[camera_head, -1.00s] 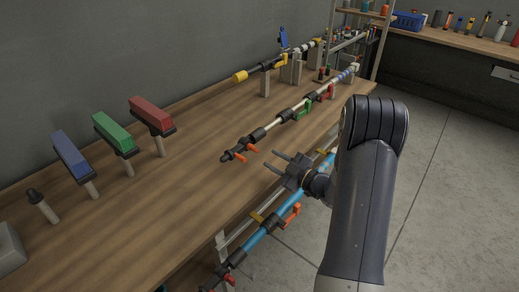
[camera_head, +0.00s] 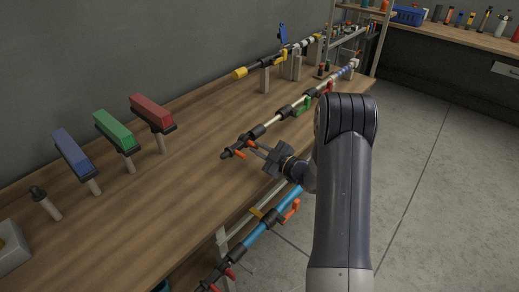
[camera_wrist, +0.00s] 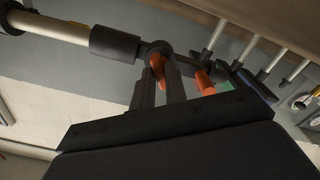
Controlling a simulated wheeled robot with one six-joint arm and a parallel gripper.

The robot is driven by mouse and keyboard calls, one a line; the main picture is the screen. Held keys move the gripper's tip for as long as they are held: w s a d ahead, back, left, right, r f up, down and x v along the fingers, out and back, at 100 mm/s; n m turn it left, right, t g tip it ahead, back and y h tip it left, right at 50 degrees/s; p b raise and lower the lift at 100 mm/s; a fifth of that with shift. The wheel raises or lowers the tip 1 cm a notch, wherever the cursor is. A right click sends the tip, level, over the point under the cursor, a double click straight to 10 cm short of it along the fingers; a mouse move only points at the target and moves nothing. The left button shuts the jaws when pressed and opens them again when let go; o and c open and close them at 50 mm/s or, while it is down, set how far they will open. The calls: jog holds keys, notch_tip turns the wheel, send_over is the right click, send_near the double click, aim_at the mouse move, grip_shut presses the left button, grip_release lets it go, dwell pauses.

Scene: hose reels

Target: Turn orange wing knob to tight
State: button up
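On the dark fitting at the near end of the cream pipe on the bench sit two orange wing parts, which look like the orange wing knob (camera_head: 239,155). My gripper (camera_head: 258,149) is level with them at the bench's front edge, pointing left, fingertips at the nearer-right orange part. In the wrist view, my gripper's two fingers (camera_wrist: 160,80) stand apart, with orange (camera_wrist: 160,48) showing between and beyond them. A second orange part (camera_wrist: 204,84) is just outside the right finger. I cannot tell whether the fingers touch the knob.
Green (camera_head: 302,107) and red levers follow farther along the same pipe. A blue pipe (camera_head: 250,237) with an orange handle (camera_head: 291,210) runs below the bench edge. Blue, green and red blocks (camera_head: 152,112) stand on posts at left. The bench (camera_head: 150,200) is clear in front of them.

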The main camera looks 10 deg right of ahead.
grip_shut()
jog(key=m+b, duration=0.1)
jog(key=m, duration=0.1)
jog(key=shift+f+m+b, duration=0.1)
jog(key=shift+m+b, duration=0.25)
jog(key=shift+m, duration=1.95)
jog(key=shift+o, duration=2.4)
grip_release()
